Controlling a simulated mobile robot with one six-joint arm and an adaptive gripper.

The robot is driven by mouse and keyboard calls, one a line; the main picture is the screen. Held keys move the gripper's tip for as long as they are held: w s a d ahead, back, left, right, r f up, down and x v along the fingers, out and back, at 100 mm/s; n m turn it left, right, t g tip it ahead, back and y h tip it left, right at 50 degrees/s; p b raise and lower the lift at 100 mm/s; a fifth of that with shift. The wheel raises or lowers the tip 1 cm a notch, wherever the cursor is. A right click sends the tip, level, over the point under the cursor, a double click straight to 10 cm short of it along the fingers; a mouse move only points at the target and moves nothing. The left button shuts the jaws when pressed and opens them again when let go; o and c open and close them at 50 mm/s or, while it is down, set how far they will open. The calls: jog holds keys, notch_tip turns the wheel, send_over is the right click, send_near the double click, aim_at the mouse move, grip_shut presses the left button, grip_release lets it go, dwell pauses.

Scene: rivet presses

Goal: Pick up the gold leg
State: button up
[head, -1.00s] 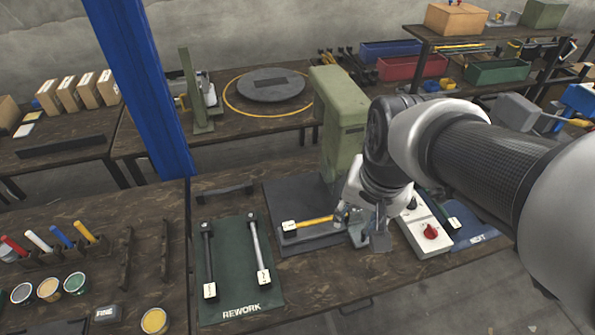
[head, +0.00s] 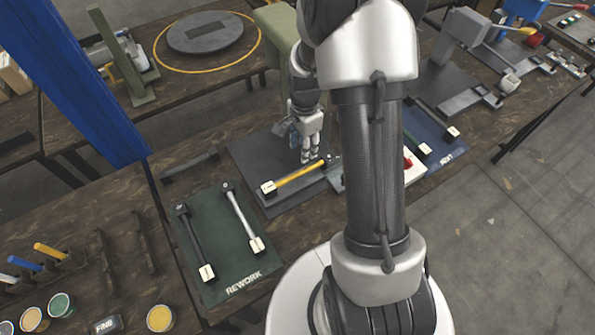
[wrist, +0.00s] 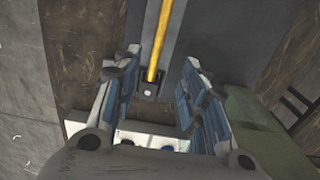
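The gold leg (head: 300,175) is a yellow rod lying on a dark press plate, with a white tag at its left end and a dark fitting at its right end. My gripper (head: 309,155) is just behind and above its right half in the head view. In the wrist view the gold leg (wrist: 158,45) runs down from the top edge to its dark end block, which shows between the fingers of my open gripper (wrist: 152,92). The fingers stand apart and hold nothing. I cannot tell the exact height of the fingers above the leg.
A green REWORK mat (head: 218,245) with a black leg (head: 194,243) and a silver leg (head: 241,219) lies left. A blue mat (head: 436,142) with a dark green leg (head: 416,143) lies right. The green press column (head: 278,35) stands behind my gripper.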

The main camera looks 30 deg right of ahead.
aim_at(303, 170)
notch_tip(303, 170, down, 8)
jog(key=shift+f+b, duration=0.1)
jog(key=shift+b, duration=0.8)
notch_tip(303, 170, down, 5)
jog(key=shift+s+f+b, duration=0.1)
jog(key=shift+s+b, duration=0.05)
jog(key=shift+b, duration=0.8)
jog(key=shift+c, duration=0.6)
grip_shut()
